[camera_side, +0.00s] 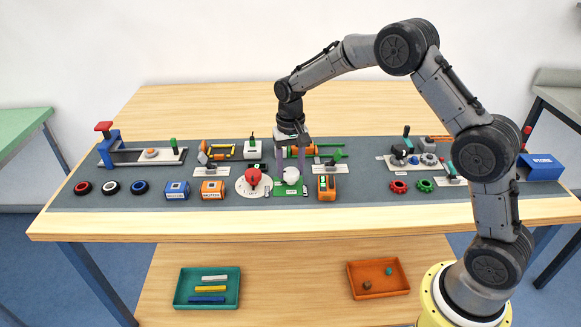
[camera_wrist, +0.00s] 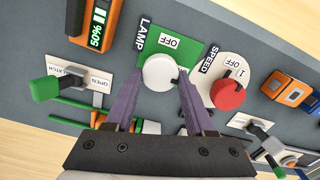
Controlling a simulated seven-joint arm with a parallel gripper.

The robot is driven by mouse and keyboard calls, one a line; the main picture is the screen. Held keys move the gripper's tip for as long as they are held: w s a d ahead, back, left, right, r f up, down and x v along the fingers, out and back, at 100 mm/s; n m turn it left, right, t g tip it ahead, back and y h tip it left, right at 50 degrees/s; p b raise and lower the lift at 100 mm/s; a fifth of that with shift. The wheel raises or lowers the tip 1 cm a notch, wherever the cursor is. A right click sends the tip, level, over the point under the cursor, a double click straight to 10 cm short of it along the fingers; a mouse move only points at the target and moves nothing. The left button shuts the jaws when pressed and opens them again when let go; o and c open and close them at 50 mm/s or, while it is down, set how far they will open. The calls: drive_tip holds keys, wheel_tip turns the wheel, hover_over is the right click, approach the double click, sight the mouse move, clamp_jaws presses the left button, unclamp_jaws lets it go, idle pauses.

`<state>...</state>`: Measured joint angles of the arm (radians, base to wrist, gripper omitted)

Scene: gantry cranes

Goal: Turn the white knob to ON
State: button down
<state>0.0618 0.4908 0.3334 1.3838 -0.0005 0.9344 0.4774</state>
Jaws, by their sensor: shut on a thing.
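The white knob (camera_wrist: 160,71) sits on a green plate (camera_wrist: 190,24) marked LAMP. An OFF label (camera_wrist: 170,42) shows beside the knob in the wrist view; no ON label can be made out. The knob also shows in the side view (camera_side: 291,174), on its green plate (camera_side: 281,188). My gripper (camera_wrist: 160,77) has one purple finger on each side of the knob and is shut on it. In the side view my gripper (camera_side: 290,170) points down at the knob. The fingers hide part of the plate.
The red SPEED knob (camera_wrist: 227,94) on a pale round plate is close beside my finger. The orange 50% device (camera_wrist: 98,28) and the lever with a green grip (camera_wrist: 45,88) are on the other side. Boxes and rings fill the mat (camera_side: 350,200) around.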

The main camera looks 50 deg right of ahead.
sight(290, 170)
drive_tip(key=shift+r, duration=0.1)
drive_tip(key=shift+c, duration=1.3)
unclamp_jaws()
wheel_tip(290, 170, up, 14)
